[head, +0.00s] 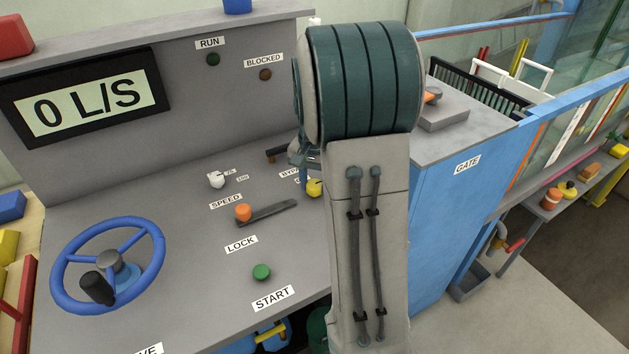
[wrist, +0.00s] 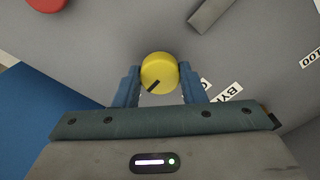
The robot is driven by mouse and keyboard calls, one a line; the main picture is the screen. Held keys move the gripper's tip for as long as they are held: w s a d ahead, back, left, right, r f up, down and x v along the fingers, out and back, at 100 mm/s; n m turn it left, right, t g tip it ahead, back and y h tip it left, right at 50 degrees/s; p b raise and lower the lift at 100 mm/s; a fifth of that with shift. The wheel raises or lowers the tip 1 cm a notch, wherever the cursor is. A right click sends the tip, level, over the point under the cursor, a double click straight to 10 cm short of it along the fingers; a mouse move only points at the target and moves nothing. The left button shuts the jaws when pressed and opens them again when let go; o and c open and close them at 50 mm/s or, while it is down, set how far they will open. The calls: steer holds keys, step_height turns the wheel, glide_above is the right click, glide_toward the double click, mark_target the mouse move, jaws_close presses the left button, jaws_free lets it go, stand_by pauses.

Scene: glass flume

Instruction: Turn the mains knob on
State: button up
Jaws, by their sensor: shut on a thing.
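A round yellow knob (wrist: 159,71) with a black pointer line sits between the two blue fingers of my gripper (wrist: 160,78) in the wrist view. The fingers are shut on its sides. The pointer runs to the lower left. A label beside it starts with "BYP" and is partly hidden by a finger. In the head view the yellow knob (head: 314,188) is partly covered by my gripper and arm. A white knob (head: 215,180) stands apart to its left, with small labels beside it that I cannot read fully. I see no readable mains label.
An orange-topped lever (head: 243,212), a green start button (head: 261,272) and a blue handwheel (head: 108,264) are on the same console. The display (head: 88,97) reads 0 L/S. The run lamp (head: 213,59) and blocked lamp (head: 265,75) look dark.

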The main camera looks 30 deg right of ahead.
steer(key=o, duration=1)
steer(key=shift+r, duration=0.1)
step_height(320, 180, up, 14)
steer(key=shift+p, duration=0.35)
steer(key=s+a+f+n+t+p, duration=0.1)
steer(key=s+a+f+n, duration=0.1)
steer(key=s+a+n, duration=0.2)
steer(key=s+a+f+n+t+p, duration=0.1)
steer(key=s+a+n, duration=0.3)
steer(key=s+a, duration=0.6)
steer(key=s+f, duration=0.1)
steer(key=s, duration=0.3)
steer(key=shift+s+f+n+t, duration=0.3)
steer(key=shift+f+t, duration=0.05)
steer(key=shift+t, duration=0.05)
